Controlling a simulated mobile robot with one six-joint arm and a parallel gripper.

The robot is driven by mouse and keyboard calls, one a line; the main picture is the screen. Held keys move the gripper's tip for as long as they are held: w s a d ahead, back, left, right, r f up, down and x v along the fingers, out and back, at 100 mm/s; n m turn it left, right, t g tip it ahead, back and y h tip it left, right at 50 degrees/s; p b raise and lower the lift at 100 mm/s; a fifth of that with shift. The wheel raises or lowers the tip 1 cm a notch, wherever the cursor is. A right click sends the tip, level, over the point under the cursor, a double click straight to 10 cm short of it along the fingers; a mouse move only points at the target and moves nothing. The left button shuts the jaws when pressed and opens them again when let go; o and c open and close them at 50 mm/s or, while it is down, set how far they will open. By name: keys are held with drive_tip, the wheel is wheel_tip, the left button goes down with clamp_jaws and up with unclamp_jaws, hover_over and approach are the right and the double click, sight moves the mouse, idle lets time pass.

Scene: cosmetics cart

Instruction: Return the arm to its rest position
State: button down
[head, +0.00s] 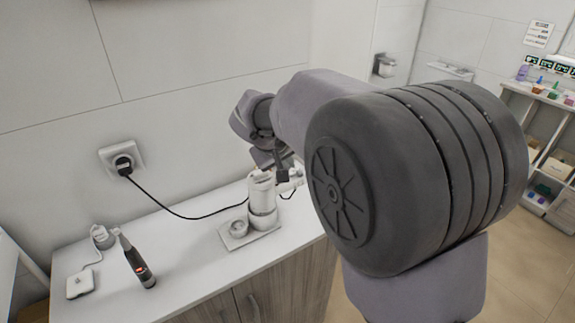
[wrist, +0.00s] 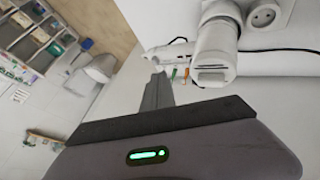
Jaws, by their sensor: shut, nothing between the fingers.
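My arm fills the middle and right of the head view, reaching over a white counter (head: 195,258). My gripper (head: 268,160) is partly hidden there, beside the top of a white corded device (head: 262,200) standing on the counter. In the wrist view my gripper (wrist: 158,88) shows as dark fingers, closed together and empty. The white device (wrist: 215,50) is just beyond and to the right of the fingertips there. I cannot tell whether they touch.
A black cable runs from the device to a wall socket (head: 123,160).

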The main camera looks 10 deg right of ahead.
drive_tip(key=s+a+r+m+y, duration=0.1)
drive_tip(key=s+r+m+y, duration=0.1)
drive_tip(key=s, duration=0.9)
drive_tip(key=s+r+m+y, duration=0.1)
drive_tip(key=s+r+m, duration=0.15)
drive_tip(key=s, duration=0.85)
drive_tip(key=s+a+f+m+y, duration=0.2)
drive_tip(key=s+a, duration=0.3)
drive_tip(key=s, duration=0.6)
drive_tip(key=shift+s+f+y+b, duration=0.2)
drive_tip(key=shift+f+y+b, duration=0.1)
drive_tip(key=shift+y, duration=0.2)
